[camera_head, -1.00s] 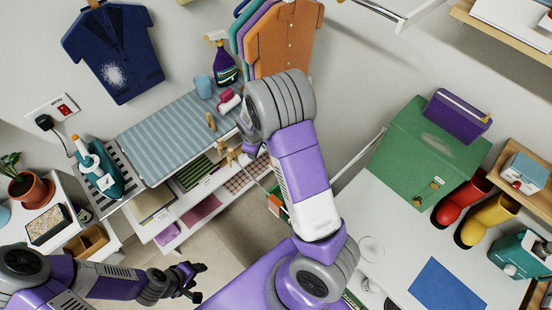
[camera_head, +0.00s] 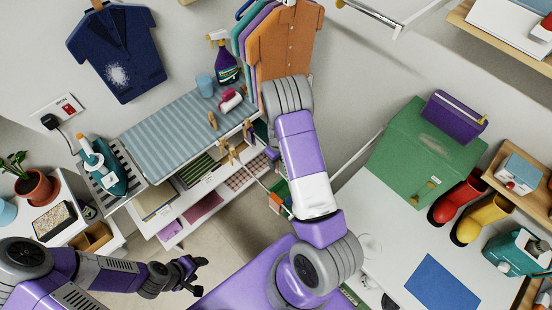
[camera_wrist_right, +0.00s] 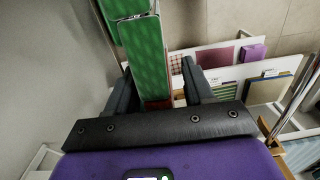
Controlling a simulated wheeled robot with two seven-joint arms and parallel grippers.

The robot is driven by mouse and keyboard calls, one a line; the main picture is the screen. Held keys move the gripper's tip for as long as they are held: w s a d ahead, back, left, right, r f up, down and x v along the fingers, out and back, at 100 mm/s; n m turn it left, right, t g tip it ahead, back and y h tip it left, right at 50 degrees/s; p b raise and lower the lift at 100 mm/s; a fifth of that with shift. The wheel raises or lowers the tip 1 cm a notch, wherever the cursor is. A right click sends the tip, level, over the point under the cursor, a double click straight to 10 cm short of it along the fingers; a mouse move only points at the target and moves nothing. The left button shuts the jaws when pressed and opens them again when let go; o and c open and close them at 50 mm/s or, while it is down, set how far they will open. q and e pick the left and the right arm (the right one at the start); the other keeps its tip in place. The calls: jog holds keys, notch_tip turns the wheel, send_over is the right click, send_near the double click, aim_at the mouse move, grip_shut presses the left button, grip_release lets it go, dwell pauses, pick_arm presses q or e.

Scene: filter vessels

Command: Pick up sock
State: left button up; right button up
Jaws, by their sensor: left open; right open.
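I cannot make out a sock for certain in either view. My left gripper (camera_head: 188,275) is open and empty above the floor at the lower left of the head view. My right gripper is mostly hidden behind its own arm in the head view. In the right wrist view my right gripper (camera_wrist_right: 158,88) has its two dark fingers apart. A green box-like thing with red edges (camera_wrist_right: 145,55) shows between and beyond the fingers; I cannot tell whether it touches them.
The striped ironing board (camera_head: 170,135) carries a pink-and-white roll (camera_head: 231,99), a blue cup (camera_head: 205,85) and a purple spray bottle (camera_head: 226,67). White shelves (camera_head: 190,215) stand below it. A green box (camera_head: 420,150) and boots (camera_head: 481,218) are on the right table.

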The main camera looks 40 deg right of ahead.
jog(key=shift+f, duration=0.25)
grip_shut()
jog(key=shift+r, duration=0.1)
notch_tip(320, 180, up, 17)
jog(key=p, duration=0.1)
jog(key=s+d+f, duration=0.3)
jog(key=s+d, duration=0.1)
jog(key=shift+f, duration=0.35)
dwell(0.6)
